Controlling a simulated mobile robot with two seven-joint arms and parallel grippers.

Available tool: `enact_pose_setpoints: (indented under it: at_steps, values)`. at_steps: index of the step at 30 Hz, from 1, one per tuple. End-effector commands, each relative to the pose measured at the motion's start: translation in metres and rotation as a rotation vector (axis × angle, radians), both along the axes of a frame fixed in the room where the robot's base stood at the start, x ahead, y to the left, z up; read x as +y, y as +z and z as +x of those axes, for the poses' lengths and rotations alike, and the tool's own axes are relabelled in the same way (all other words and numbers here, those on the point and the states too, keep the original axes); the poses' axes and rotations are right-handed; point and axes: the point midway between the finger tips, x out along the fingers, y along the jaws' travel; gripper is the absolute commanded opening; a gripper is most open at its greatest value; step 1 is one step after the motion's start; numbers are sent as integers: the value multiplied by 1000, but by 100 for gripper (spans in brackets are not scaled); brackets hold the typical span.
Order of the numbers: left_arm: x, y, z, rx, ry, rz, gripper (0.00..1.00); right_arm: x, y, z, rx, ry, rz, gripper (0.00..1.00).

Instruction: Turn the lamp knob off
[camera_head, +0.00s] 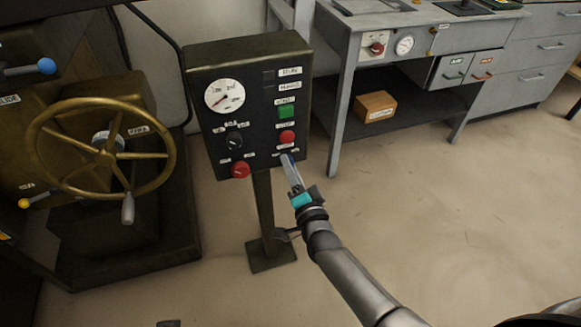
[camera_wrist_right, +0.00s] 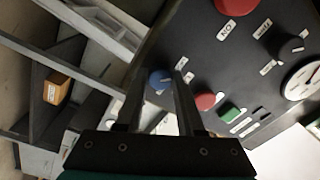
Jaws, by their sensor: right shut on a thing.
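A dark control panel (camera_head: 215,70) stands on a post in the head view. Its lower right holds a small blue knob (camera_wrist_right: 157,82) with a white pointer mark, seen in the right wrist view; my fingers mostly hide it in the head view. My right gripper (camera_head: 289,162) reaches up to the panel from the lower right. Its fingers (camera_wrist_right: 162,74) stand on either side of the blue knob and are shut on it. The label by the knob is too small to read for sure. My left gripper is not in view.
Near the held knob are a red button (camera_head: 287,137), a green button (camera_head: 286,111), a black knob (camera_head: 234,140) and a large red button (camera_head: 240,170). A gauge (camera_head: 224,96) is at upper left. A brass handwheel (camera_head: 50,150) stands left, a grey workbench (camera_head: 345,60) right.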

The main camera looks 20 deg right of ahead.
Motion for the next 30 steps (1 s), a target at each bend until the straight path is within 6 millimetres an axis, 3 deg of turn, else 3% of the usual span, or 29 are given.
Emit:
enact_pose_setpoints:
  at_steps: [2,3,10,22,30]
  values:
    - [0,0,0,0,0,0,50,0,0,0,-1,-1,-3,0]
    - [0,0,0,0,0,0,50,0,0,0,-1,-1,-3,39]
    - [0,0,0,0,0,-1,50,0,0,0,0,0,-1,65]
    - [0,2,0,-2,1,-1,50,0,0,-6,1,0,0,67]
    - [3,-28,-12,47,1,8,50,-1,-1,-45,4,1,0,67]
